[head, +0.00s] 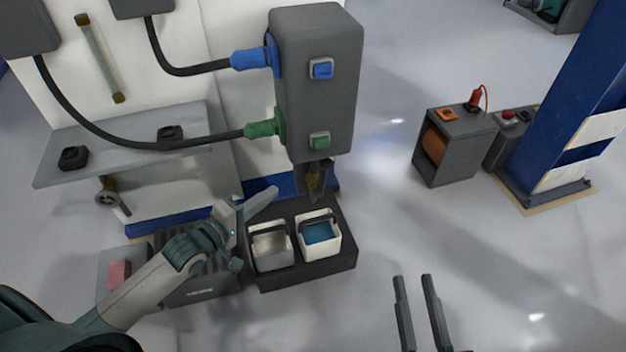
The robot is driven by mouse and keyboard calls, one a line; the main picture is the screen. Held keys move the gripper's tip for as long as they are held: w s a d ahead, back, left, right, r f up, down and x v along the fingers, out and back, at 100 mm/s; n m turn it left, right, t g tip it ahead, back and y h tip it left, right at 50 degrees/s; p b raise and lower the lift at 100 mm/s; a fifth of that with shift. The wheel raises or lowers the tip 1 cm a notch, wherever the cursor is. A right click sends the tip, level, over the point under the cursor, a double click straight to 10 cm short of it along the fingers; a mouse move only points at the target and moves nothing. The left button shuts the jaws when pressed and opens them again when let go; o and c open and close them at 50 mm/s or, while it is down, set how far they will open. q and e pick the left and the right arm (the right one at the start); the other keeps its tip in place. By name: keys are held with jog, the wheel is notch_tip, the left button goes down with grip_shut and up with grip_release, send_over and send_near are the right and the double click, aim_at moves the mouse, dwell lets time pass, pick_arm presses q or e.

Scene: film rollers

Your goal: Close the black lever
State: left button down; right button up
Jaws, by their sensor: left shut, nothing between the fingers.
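A dark part (318,180), possibly the black lever, hangs under the grey dispenser box (320,90). Its exact shape and position are hard to tell at this size. My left gripper (275,191) is shut and empty, with its fingers pointing up and right. In the picture it is left of the dark part and appears apart from it, above the left white bucket (272,249). My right gripper (412,276) is open and empty at the bottom, right of the buckets, with a gap between its two fingers.
A black tray (310,278) holds the left bucket and a bucket with blue liquid (319,236). A blue plug (250,60) and a green plug (262,129) enter the box. A grey shelf (110,148) stands left. A grey cabinet (455,145) and blue post (565,110) stand right.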

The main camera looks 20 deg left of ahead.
aim_at(322, 178)
pick_arm(q)
jog(key=shift+w, duration=0.1)
